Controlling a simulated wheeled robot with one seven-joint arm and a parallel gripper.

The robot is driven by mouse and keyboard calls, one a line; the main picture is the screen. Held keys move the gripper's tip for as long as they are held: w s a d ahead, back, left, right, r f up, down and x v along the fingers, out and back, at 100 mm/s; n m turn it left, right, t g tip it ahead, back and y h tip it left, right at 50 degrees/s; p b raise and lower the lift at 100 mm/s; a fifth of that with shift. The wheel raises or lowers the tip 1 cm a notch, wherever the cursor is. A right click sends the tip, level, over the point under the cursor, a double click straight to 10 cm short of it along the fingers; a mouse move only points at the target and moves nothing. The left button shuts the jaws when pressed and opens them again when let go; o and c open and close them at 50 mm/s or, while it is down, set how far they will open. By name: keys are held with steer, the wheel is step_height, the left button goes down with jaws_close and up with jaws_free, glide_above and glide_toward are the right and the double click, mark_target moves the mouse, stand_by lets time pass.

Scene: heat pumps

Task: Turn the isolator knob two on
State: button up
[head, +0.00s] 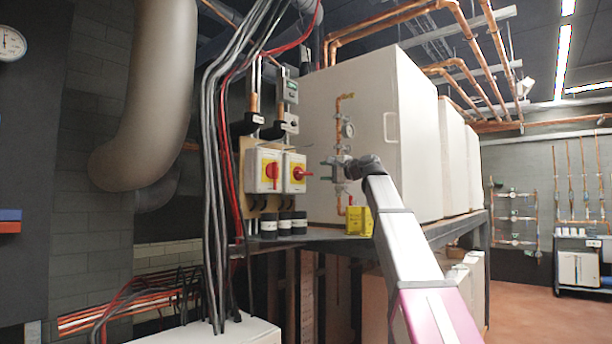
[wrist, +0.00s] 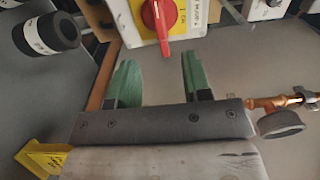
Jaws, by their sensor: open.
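Two white isolator boxes with yellow plates and red knobs sit side by side on a board. In the head view the left red knob (head: 272,171) stands roughly upright. The right red knob (head: 301,174) points sideways. My gripper (wrist: 157,72) shows in the wrist view with two green fingers apart and nothing between them. A red knob (wrist: 158,14) on a yellow plate (wrist: 178,22) lies just beyond the fingertips, between their lines, not touched. It appears to be the right one. The upper part of this box is cut off by the frame. In the head view, my gripper's fingers are hard to make out.
Black cylinders (head: 285,224) stand below the isolators; one shows in the wrist view (wrist: 46,34). A yellow object (head: 357,220) stands on the shelf. Copper pipework with a gauge (head: 348,130) runs close to my wrist. A large white unit (head: 385,120) stands behind.

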mark_target(304, 173)
steer(key=x, duration=0.9)
steer(key=shift+w+a, duration=0.25)
steer(key=shift+w, duration=0.05)
jaws_close()
